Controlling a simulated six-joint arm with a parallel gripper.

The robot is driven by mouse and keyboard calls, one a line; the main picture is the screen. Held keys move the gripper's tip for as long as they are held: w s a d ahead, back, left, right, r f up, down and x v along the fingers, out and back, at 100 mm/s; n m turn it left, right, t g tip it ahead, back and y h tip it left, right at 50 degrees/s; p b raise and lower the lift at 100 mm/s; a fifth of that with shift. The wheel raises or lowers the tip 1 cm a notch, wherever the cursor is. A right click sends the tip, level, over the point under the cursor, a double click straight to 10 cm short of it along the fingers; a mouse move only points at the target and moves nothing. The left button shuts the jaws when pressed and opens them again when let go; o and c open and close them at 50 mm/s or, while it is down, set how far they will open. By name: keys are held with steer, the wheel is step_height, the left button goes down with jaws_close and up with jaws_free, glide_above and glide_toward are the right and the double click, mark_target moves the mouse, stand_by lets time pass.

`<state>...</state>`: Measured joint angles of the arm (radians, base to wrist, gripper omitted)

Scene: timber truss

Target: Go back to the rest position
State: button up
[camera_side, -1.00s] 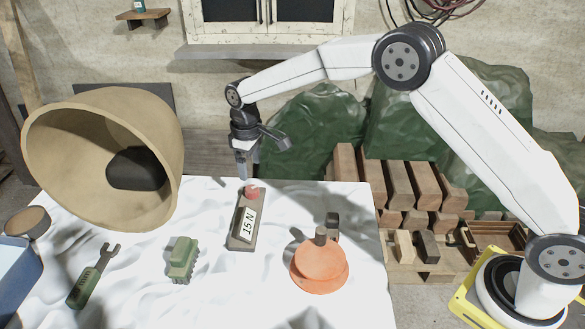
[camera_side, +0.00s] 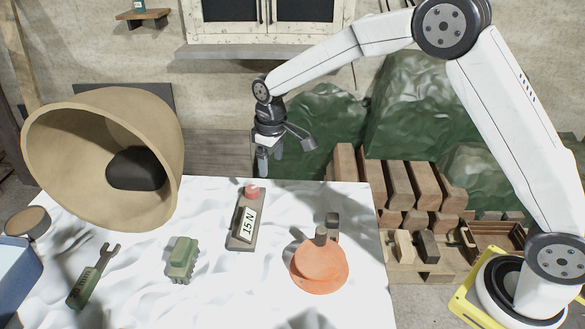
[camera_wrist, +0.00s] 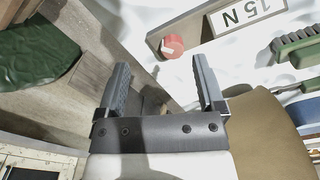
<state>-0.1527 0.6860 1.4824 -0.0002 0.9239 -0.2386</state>
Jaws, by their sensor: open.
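My gripper (camera_side: 262,160) hangs pointing down above the back edge of the white-covered table (camera_side: 300,205). It is apart from everything on the table. In the wrist view my gripper (camera_wrist: 160,85) shows two spread fingers with nothing between them. Below and left of it in the side view lies a block marked "15 N" with a red knob (camera_side: 246,219). The block also shows at the top of the wrist view (camera_wrist: 222,22).
A large tan lampshade-like cone (camera_side: 60,150) stands at left. A green brush (camera_side: 182,259), a green-handled wrench (camera_side: 88,282) and an orange round object (camera_side: 319,268) lie on the table. Timber blocks (camera_side: 400,185) are stacked at right. The air around my gripper is clear.

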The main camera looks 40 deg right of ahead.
steer(key=s+d+m+t, duration=0.1)
steer(key=s+d, duration=0.3)
steer(key=s, duration=0.8)
steer(key=s+d+m+t, duration=0.1)
steer(key=s+d+m, duration=0.2)
steer(key=s, duration=0.9)
steer(key=shift+s+d+f, duration=0.2)
steer(key=shift+d+f, duration=0.2)
steer(key=shift+d, duration=0.15)
